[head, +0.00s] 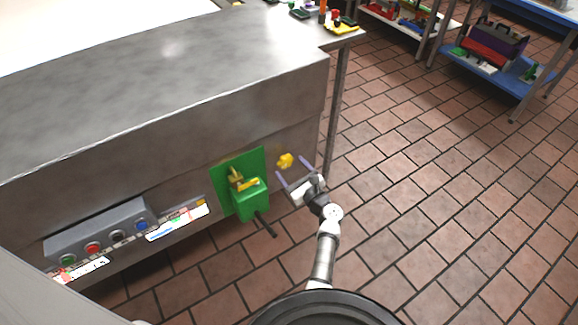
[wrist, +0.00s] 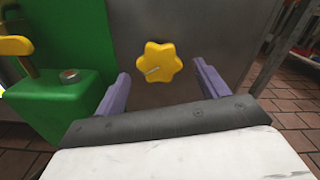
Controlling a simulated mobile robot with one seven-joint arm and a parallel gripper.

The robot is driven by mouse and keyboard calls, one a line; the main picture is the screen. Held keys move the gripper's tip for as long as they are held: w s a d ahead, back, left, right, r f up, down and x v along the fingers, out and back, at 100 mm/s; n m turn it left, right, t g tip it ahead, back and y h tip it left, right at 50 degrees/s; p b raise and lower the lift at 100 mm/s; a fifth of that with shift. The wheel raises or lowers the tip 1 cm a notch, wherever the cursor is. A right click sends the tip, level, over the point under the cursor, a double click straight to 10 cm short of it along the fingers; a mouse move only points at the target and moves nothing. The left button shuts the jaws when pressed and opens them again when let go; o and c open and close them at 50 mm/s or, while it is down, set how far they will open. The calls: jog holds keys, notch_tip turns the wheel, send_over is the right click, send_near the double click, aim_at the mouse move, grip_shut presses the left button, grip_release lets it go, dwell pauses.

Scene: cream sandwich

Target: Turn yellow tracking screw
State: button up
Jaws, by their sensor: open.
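The yellow tracking screw (head: 285,160) is a small lobed knob on the side of the steel machine. In the wrist view it shows as a star-shaped yellow knob (wrist: 162,63) with a pale line on its face. My gripper (head: 292,167) is open, with its two purple fingers apart. In the wrist view the fingers (wrist: 162,78) stand to the left and right of the knob, a little below it in the picture. I see no contact between the fingers and the knob, and the jaws are empty.
A green box with a yellow handle (head: 250,197) sits just left of the knob. A control panel with coloured buttons (head: 100,235) is further left on the machine. Tiled floor (head: 430,230) is clear to the right. Shelves with coloured items (head: 500,60) stand at the back right.

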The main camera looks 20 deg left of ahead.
aim_at(285, 160)
jog(key=b+v, duration=0.1)
jog(key=v, duration=1)
jog(key=shift+d, duration=0.15)
jog(key=shift+s, duration=0.1)
jog(key=w+a+m+b, duration=0.2)
jog(key=a+m, duration=0.1)
jog(key=m, duration=0.9)
jog(key=w+a+m+b, duration=0.3)
jog(key=a+m, duration=0.1)
jog(key=m, duration=0.8)
jog(key=w+a+m+b, duration=0.2)
jog(key=w+a+m, duration=0.1)
jog(key=m, duration=0.9)
jog(key=shift+w+a+r, duration=0.15)
jog(key=shift+a+r, duration=0.15)
jog(key=shift+a, duration=0.25)
